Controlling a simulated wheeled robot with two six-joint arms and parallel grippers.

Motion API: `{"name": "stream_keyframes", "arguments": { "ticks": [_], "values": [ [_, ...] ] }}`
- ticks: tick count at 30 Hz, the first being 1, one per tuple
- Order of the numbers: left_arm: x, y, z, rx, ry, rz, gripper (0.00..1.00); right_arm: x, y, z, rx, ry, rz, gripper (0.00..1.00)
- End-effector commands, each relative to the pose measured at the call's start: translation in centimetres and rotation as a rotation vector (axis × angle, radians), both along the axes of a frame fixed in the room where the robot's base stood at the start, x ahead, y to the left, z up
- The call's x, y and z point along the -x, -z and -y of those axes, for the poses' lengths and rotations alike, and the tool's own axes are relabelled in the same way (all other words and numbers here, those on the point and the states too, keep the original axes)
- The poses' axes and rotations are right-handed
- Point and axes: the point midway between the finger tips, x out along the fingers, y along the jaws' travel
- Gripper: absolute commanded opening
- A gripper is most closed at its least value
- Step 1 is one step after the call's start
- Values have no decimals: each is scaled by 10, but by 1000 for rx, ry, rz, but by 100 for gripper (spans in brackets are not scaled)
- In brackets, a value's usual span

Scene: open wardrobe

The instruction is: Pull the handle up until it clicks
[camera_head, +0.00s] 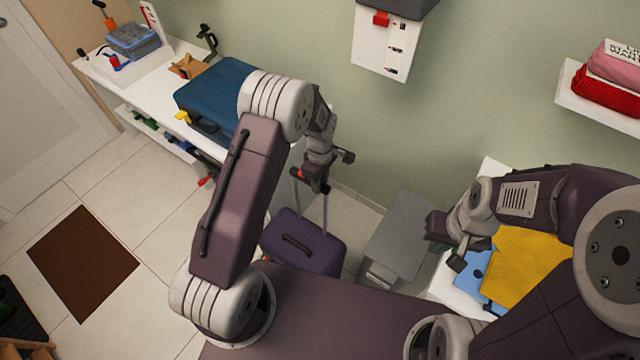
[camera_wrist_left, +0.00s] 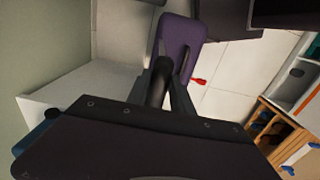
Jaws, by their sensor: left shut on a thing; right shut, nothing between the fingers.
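A purple suitcase (camera_head: 318,245) stands on the tiled floor, with a dark carry grip on its top. Its pull handle is raised on two thin rods (camera_head: 325,212). My left gripper (camera_head: 322,180) is shut on the pull handle above the suitcase. In the left wrist view the dark handle bar (camera_wrist_left: 158,85) lies between the fingers, and the purple suitcase (camera_wrist_left: 182,35) is beyond it. Whether the handle has locked cannot be seen. My right gripper (camera_head: 449,245) is shut and empty, near the grey box and apart from the suitcase.
A blue suitcase (camera_head: 215,92) lies on a white bench at the back left. A grey box (camera_head: 398,235) stands right of the purple suitcase. Folded yellow cloth (camera_head: 525,260) lies at the right. A brown mat (camera_head: 83,262) lies on open floor at left.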

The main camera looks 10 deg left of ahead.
Motion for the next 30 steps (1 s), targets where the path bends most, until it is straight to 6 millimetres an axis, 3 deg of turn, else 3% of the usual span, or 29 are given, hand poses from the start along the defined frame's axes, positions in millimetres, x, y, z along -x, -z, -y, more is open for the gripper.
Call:
{"name": "stream_keyframes", "arguments": {
  "ticks": [14, 15, 17, 26, 30],
  "values": [
    [-4, -10, 0, 1, 1, 10, 0, 0, -5, 0, 0, 0, 0, 0],
    [-4, -11, 0, 1, 0, 10, 35, 0, -5, 0, 0, 0, 0, 0],
    [-3, -10, 0, 0, 0, 9, 49, 0, -5, 0, 0, 0, 0, 0],
    [-1, -9, 0, 0, 0, 4, 49, 0, -4, 0, 0, 0, 0, 0],
    [-2, -27, 0, 1, 0, 8, 49, 0, 1, 0, 0, 0, 0, 0]
  ]
}}
